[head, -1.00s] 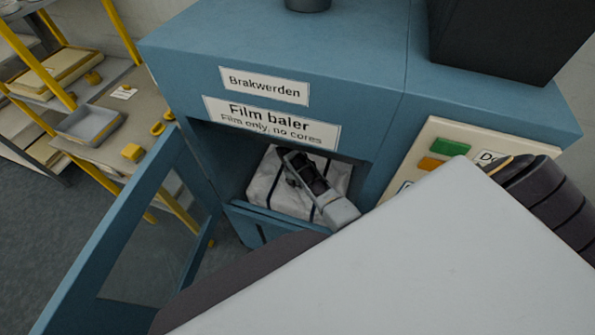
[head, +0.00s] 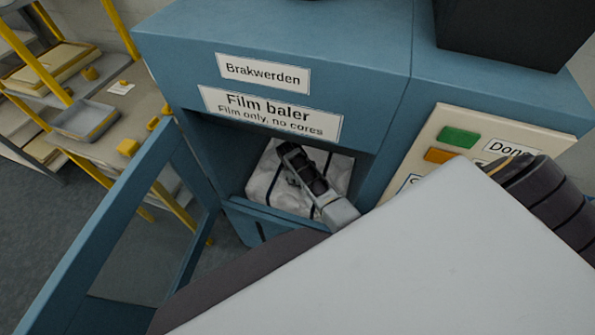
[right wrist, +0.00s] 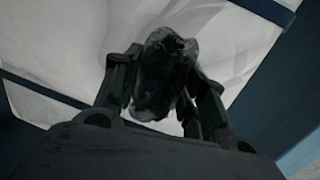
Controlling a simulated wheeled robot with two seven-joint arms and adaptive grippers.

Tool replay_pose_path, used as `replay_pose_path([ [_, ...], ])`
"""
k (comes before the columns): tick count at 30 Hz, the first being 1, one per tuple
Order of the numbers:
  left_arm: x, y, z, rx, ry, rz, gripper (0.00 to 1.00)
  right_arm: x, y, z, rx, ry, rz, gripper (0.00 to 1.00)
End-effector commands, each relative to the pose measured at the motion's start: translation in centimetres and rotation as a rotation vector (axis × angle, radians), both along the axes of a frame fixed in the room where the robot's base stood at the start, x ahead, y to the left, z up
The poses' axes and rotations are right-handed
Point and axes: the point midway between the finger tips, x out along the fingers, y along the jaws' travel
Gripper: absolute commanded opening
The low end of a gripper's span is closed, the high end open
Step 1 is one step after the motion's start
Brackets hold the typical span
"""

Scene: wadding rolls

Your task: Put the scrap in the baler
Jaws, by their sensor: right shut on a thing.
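The film baler (head: 270,50) is a blue machine with its door (head: 120,225) swung open to the left. A white strapped bale (head: 268,180) lies inside its opening. My right gripper (head: 290,158) reaches into the opening, in front of or over the bale. In the right wrist view, the right gripper (right wrist: 163,95) is shut on a dark crumpled scrap (right wrist: 165,70), with the pale bale (right wrist: 60,50) and its dark straps behind it. In the head view the scrap cannot be told apart from the dark fingers. My left gripper is not in view.
A panel with a green button (head: 459,137) and an orange button (head: 439,155) is on the baler's right. A dark bin-like box (head: 505,30) stands on top. A yellow-framed shelf with a grey tray (head: 85,120) is at the left. The baler's side walls and sill bound the opening.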

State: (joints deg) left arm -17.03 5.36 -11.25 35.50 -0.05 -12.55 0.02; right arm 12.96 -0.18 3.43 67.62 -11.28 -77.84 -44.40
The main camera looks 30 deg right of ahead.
Motion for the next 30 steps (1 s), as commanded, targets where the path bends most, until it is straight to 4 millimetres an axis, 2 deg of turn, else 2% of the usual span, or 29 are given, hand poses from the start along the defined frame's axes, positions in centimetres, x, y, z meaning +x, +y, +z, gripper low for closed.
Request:
replay_pose_path([
  [1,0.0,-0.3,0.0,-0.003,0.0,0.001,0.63,0.0,0.0,0.0,0.0,0.0,0.0,0.46],
  [5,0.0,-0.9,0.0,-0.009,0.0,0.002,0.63,0.0,0.0,0.0,0.0,0.0,0.0,0.62],
  [6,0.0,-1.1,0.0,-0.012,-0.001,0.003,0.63,0.0,0.0,0.0,0.0,0.0,0.0,0.63],
  [13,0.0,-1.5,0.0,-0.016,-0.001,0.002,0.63,0.0,0.0,0.0,0.0,0.0,0.0,0.63],
  [20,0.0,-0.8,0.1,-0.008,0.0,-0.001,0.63,0.0,0.0,0.3,0.0,-0.001,0.0,0.63],
  [30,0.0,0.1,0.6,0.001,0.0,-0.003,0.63,-0.1,0.5,3.1,-0.001,-0.001,0.0,0.63],
])
